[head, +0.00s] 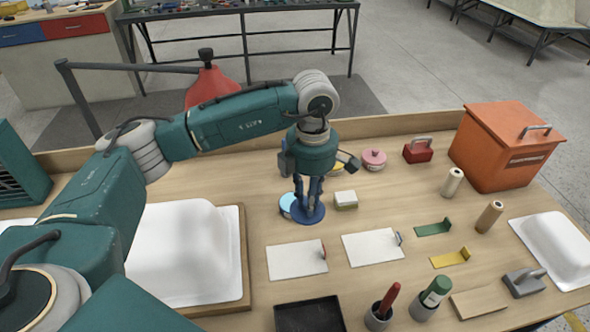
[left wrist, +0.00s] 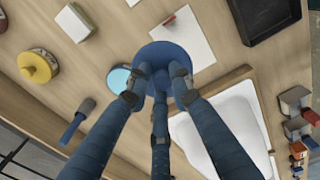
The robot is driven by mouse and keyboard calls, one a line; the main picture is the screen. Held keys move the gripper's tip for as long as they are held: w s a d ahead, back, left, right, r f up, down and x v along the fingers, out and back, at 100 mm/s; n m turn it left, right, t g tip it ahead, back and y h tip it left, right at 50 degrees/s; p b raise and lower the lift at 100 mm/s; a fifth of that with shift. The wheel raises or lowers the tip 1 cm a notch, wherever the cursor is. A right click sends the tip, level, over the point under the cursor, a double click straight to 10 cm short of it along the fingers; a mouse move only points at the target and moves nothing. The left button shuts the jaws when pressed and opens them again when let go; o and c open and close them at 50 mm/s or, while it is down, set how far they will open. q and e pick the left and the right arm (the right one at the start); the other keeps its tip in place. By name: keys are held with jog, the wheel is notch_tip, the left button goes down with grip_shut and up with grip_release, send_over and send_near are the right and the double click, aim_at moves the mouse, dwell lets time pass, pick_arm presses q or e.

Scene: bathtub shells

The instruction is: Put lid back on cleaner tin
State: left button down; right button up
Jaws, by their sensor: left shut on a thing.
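The lid is a dark blue disc (head: 309,216) under my left gripper (head: 310,192) in the head view. My left gripper is shut on the lid, and the fingers hide where they grip it. In the left wrist view the lid (left wrist: 187,55) lies at the fingertips (left wrist: 160,80). The cleaner tin (head: 287,206), with a pale blue round top, stands just left of the lid and partly behind the gripper. The tin (left wrist: 117,79) also shows left of the fingers in the left wrist view. The lid is beside the tin, not over it. My right gripper is not in view.
A small box (head: 345,199) stands right of the lid. A pink tin (head: 374,159) and a red block with a handle (head: 418,150) are behind. White panels (head: 296,259) lie in front, near a black tray (head: 309,315). A white tub shell (head: 185,250) is at left.

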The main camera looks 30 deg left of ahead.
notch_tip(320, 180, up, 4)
jog(key=p, duration=0.4)
pick_arm(q)
jog(key=w+a+f+n+b, duration=0.1)
jog(key=w+a+f+n, duration=0.2)
jog(key=n, duration=0.5)
jog(key=w+a+f+n+b, duration=0.1)
jog(key=w+a+f+n, duration=0.2)
jog(key=n, duration=0.6)
jog(key=w+a+f+n+b, duration=0.1)
jog(key=w+a+f+n, duration=0.1)
jog(key=n, duration=0.7)
jog(key=shift+w+a+f, duration=0.4)
jog(key=shift+w+f, duration=0.05)
jog(key=shift+f+b, duration=0.8)
jog(key=shift+f, duration=0.2)
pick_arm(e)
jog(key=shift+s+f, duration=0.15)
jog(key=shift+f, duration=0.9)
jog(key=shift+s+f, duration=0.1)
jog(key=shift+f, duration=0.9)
pick_arm(q)
jog(key=shift+a, duration=0.15)
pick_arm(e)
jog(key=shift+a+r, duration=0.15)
pick_arm(q)
jog(key=shift+r, duration=0.1)
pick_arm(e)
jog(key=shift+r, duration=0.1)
